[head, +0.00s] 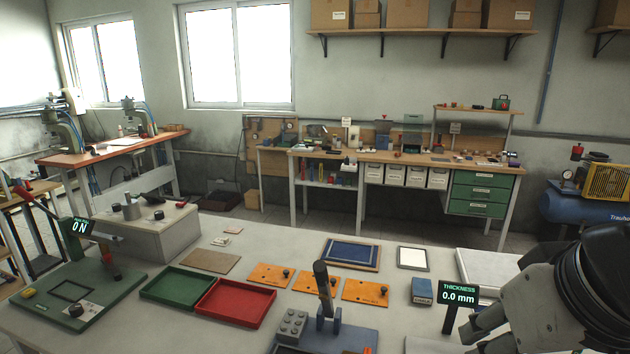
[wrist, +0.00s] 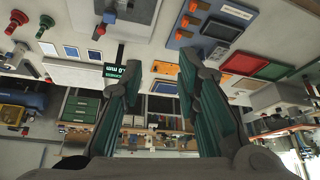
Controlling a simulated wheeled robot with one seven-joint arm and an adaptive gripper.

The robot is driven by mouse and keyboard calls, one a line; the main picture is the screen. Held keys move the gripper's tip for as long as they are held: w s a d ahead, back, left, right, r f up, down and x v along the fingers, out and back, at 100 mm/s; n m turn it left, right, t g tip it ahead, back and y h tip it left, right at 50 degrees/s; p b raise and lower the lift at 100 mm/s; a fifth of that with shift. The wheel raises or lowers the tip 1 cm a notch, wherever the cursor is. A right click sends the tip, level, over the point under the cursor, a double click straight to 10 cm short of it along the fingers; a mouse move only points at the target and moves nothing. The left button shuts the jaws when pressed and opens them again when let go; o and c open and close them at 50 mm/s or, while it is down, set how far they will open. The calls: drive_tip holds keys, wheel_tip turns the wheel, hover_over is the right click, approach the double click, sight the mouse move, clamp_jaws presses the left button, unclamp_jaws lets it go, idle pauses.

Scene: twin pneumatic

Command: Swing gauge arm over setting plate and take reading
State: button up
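A black thickness display (head: 457,295) reads 0.0 mm at the right of the bench; it also shows in the wrist view (wrist: 117,71), partly behind a finger. A dark upright lever (head: 323,287) stands on a blue-grey block fixture left of it. I cannot tell for sure which part is the gauge arm. A pale framed plate (head: 413,258) lies behind the display; whether it is the setting plate is unclear. My gripper (wrist: 160,62) is open and empty, its fingers apart. In the head view my wrist hides the bench's right front.
A green tray (head: 177,284) and red tray (head: 236,303) lie left of the lever. Several orange plates (head: 318,279), a blue framed panel (head: 351,253) and a blue box (head: 421,290) lie nearby. A green press fixture (head: 75,295) with a "0 N" display stands far left.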

drive_tip(key=shift+w+d, duration=0.1)
clamp_jaws()
drive_tip(key=w+d+f+n+g, duration=0.5)
drive_tip(key=w+d+f+n, duration=0.7)
drive_tip(key=w+d+n, duration=0.1)
drive_tip(key=shift+w+d+f+n+g, duration=0.2)
drive_tip(key=shift+w+d+n+g, duration=0.1)
drive_tip(key=shift+d+n, duration=0.55)
drive_tip(key=shift+s+a, duration=0.1)
drive_tip(key=shift+a, duration=0.05)
